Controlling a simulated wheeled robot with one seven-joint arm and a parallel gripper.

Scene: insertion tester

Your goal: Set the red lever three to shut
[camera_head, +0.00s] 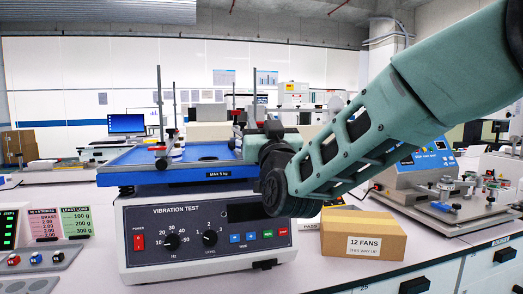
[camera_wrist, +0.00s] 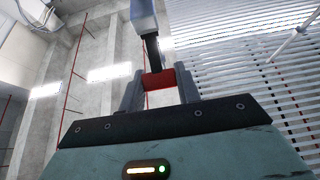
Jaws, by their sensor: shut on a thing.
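My gripper (camera_wrist: 158,90) is shut on the red grip of a lever (camera_wrist: 159,77) in the wrist view, with one grey finger on each side. A dark bar runs up from the red grip to a pale block at the top edge. No number shows on the lever. In the head view my arm reaches in from the upper right to the right end of the blue platform (camera_head: 140,178). My wrist hides most of what is there, so the lever's angle cannot be told.
A clamp (camera_head: 165,150) and upright rods stand on the platform. The vibration tester (camera_head: 150,262) is below it. A cardboard box (camera_head: 390,240) sits right of it under my arm. A scale panel (camera_head: 65,222) is at left and another machine (camera_head: 410,178) at right.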

